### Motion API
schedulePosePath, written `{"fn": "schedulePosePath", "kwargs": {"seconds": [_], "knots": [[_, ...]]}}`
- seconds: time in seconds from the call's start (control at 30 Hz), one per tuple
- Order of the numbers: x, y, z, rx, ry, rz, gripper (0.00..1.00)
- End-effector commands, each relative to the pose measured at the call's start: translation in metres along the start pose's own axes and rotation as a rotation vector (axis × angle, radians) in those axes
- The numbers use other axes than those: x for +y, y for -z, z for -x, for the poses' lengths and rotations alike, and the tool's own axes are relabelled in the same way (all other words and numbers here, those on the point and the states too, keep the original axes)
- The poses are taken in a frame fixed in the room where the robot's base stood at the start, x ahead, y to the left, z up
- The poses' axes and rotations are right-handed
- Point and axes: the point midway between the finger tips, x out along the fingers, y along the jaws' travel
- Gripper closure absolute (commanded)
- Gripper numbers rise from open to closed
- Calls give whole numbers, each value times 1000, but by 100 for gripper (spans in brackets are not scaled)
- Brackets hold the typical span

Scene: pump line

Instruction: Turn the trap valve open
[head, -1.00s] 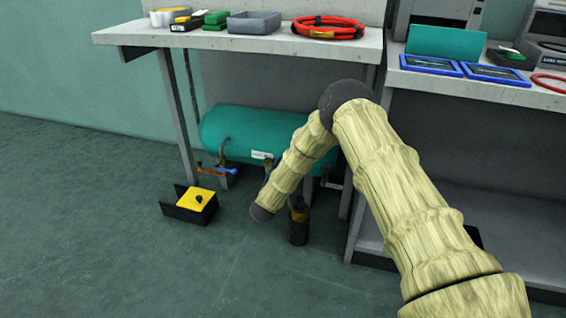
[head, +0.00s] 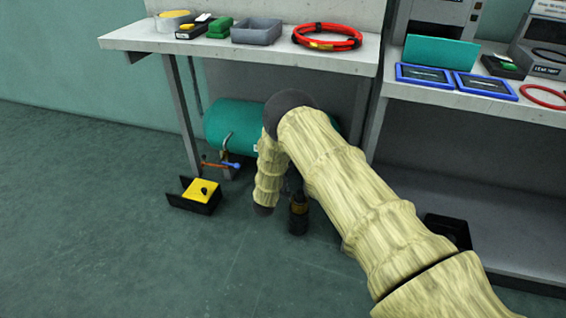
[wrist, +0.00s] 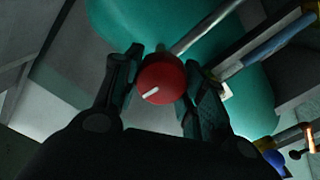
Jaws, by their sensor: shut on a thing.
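A round red knob (wrist: 160,80) with a white pointer mark shows in the wrist view, in front of the teal tank; I take it to be the trap valve. My gripper (wrist: 163,62) is shut on the knob, with one dark finger on each side. The white mark slants, its right end higher. In the head view the teal tank (head: 231,118) lies under the bench, partly covered by my arm.
A lever with blue and orange ends (head: 222,165) sits left of my arm. A yellow-topped black box (head: 200,191) stands on the floor. The bench top (head: 130,37) is overhead; open floor lies in front.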

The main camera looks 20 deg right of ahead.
Motion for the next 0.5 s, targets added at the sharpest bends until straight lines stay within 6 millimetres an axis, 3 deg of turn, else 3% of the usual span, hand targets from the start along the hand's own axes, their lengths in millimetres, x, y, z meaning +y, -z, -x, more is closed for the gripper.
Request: {"fn": "schedulePosePath", "kwargs": {"seconds": [0.5], "knots": [[-3, 1, 1, 1, 4, 155, 83]]}}
